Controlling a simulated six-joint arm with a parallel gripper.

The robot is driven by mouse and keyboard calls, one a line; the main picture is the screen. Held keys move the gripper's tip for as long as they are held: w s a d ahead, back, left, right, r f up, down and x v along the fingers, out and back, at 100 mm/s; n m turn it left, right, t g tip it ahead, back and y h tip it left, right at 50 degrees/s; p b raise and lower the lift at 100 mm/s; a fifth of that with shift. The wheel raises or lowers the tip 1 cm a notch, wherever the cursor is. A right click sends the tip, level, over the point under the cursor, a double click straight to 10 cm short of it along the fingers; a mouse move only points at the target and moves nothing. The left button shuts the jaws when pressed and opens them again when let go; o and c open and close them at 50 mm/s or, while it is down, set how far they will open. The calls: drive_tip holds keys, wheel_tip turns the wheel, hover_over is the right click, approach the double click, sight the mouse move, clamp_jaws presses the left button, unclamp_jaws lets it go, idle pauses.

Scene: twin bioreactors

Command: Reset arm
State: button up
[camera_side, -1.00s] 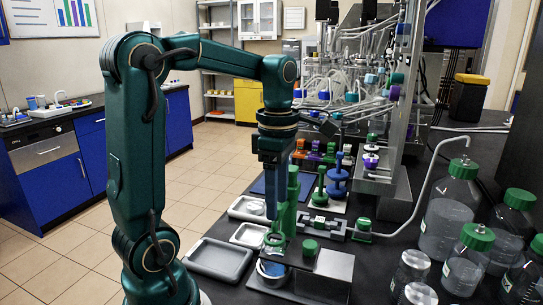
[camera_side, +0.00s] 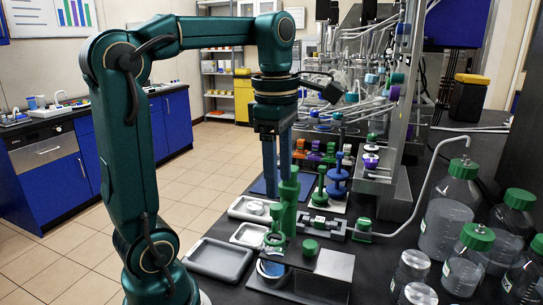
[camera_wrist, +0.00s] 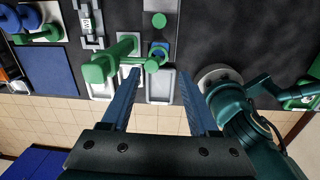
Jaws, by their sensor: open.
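My gripper (camera_side: 277,188) hangs pointing down from my raised green arm. In the side view it is above the front-left edge of the dark bench, just behind and beside a green upright holder (camera_side: 288,208). In the wrist view my gripper (camera_wrist: 159,74) shows two blue fingers spread wide apart, with nothing between them. The green holder also shows there (camera_wrist: 112,60), beyond the left fingertip.
Grey trays (camera_side: 219,257) line the bench's front-left edge. A green stand (camera_side: 319,190) and a blue stand (camera_side: 338,178) are behind. Green-capped bottles (camera_side: 447,215) fill the right. Metal frames and tubing stand at the back. The floor at left is free.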

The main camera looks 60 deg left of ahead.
drive_tip(key=s+d+f+m+t, duration=0.2)
drive_tip(key=d+f+m, duration=0.1)
drive_tip(key=m, duration=1)
drive_tip(key=s+d+f+m+t, duration=0.3)
drive_tip(key=d+m, duration=0.1)
drive_tip(key=m, duration=0.9)
drive_tip(key=shift+s+d+f, duration=0.15)
drive_tip(key=shift+s+d, duration=0.05)
drive_tip(key=shift+d, duration=0.05)
